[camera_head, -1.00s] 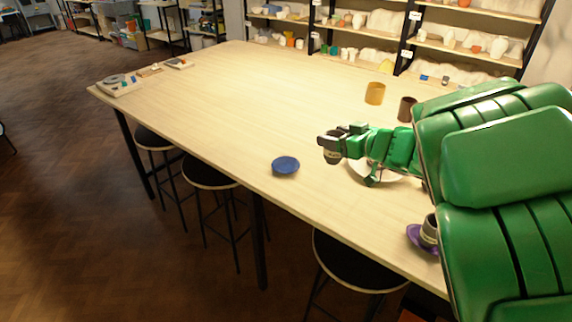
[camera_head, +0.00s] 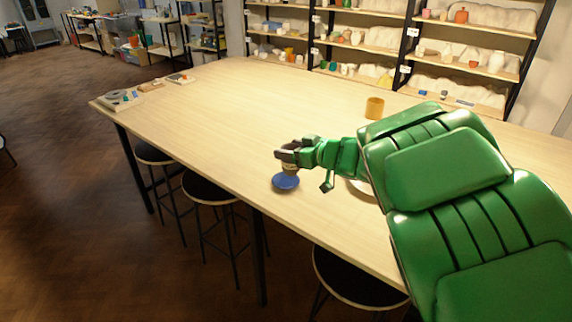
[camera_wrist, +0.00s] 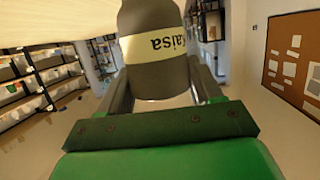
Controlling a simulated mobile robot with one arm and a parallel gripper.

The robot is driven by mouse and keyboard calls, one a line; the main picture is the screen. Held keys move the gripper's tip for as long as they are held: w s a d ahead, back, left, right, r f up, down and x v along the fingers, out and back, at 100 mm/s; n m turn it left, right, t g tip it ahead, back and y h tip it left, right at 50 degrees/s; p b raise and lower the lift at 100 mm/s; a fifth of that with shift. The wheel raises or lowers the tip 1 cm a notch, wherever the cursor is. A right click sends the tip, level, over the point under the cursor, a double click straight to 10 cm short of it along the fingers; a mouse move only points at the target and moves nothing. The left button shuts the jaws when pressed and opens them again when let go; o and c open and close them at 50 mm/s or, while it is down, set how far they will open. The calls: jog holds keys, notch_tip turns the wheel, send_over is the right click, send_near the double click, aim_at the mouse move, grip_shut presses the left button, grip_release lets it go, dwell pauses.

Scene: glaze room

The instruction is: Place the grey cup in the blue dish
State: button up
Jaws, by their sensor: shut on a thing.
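The grey cup (camera_wrist: 160,75) fills the middle of the wrist view, with a cream band and dark lettering that reads upside down. My gripper (camera_head: 287,152) is shut on it, with a finger on each side of the cup in the wrist view. The blue dish (camera_head: 286,183) lies on the table near its front edge. In the head view my gripper and the cup are directly over the dish in the picture; the cup is small and partly hidden by the fingers there. I cannot tell whether the cup touches the dish.
A mustard-yellow cup (camera_head: 374,107) stands farther back on the table (camera_head: 230,120). A pale plate (camera_head: 361,187) shows partly beneath my arm. Small items on boards (camera_head: 120,99) lie at the far left corner. The table left of the dish is clear. Stools stand along the front edge.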

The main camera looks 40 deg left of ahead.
aim_at(294, 148)
jog(key=w+a, duration=0.1)
jog(key=w+a+f, duration=0.1)
jog(key=a, duration=0.1)
jog(key=shift+w+f, duration=0.25)
jog(key=shift+f, duration=0.05)
jog(key=shift+w+a+f, duration=0.6)
jog(key=shift+f, duration=0.9)
jog(key=shift+w+a+f, duration=0.55)
jog(key=shift+a+f, duration=0.05)
jog(key=shift+f, duration=0.9)
jog(key=shift+w+a+f, duration=0.6)
jog(key=shift+f, duration=0.9)
jog(key=shift+f, duration=0.15)
jog(key=o, duration=1.1)
jog(key=shift+o, duration=0.2)
